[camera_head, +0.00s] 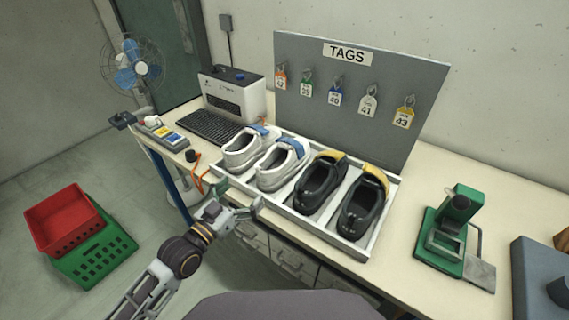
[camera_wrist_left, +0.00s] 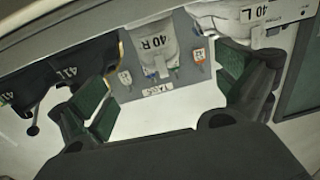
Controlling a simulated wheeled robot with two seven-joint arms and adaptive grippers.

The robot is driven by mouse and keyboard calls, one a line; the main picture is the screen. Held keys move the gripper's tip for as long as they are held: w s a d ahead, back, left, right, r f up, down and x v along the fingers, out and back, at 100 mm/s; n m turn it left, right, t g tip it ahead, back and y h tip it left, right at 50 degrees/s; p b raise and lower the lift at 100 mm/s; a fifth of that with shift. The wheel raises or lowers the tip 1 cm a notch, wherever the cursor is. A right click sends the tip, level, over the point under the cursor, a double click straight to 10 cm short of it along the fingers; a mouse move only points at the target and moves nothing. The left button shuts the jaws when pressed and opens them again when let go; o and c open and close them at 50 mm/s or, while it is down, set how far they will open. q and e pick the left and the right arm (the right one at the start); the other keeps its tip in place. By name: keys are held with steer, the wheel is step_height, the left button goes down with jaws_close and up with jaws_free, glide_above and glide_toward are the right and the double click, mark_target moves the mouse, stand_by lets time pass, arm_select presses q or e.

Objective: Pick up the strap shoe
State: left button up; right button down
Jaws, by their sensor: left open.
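Two white shoes with blue straps stand in a white tray (camera_head: 318,229): a left one (camera_head: 240,150) and a second one (camera_head: 272,174). Beside them stand two black shoes with yellow at the top, one nearer the middle (camera_head: 312,195) and one at the right end (camera_head: 356,217). My left gripper (camera_head: 240,194) is open and empty at the tray's near edge, close to the white shoes' heels. In the left wrist view, the heel marked 40 R (camera_wrist_left: 155,44) shows between the open fingers (camera_wrist_left: 163,92), apart from them. The 40 L heel (camera_wrist_left: 248,15) is to its right. My right gripper is not in view.
A tag board (camera_head: 345,95) stands behind the tray. A printer (camera_head: 234,92) and keyboard (camera_head: 208,126) are at the back left. A green device (camera_head: 455,230) stands on the right, with clear table between it and the tray. Red and green crates (camera_head: 62,218) lie on the floor.

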mark_target(259, 176)
arm_select(q)
steer(key=shift+x, duration=3.15)
steer(key=shift+w+d, duration=0.25)
steer(key=shift+w, duration=0.05)
steer(key=shift+x, duration=0.8)
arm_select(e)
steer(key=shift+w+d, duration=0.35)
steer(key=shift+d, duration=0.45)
arm_select(q)
steer(key=shift+w+d, duration=0.1)
steer(key=shift+w, duration=0.05)
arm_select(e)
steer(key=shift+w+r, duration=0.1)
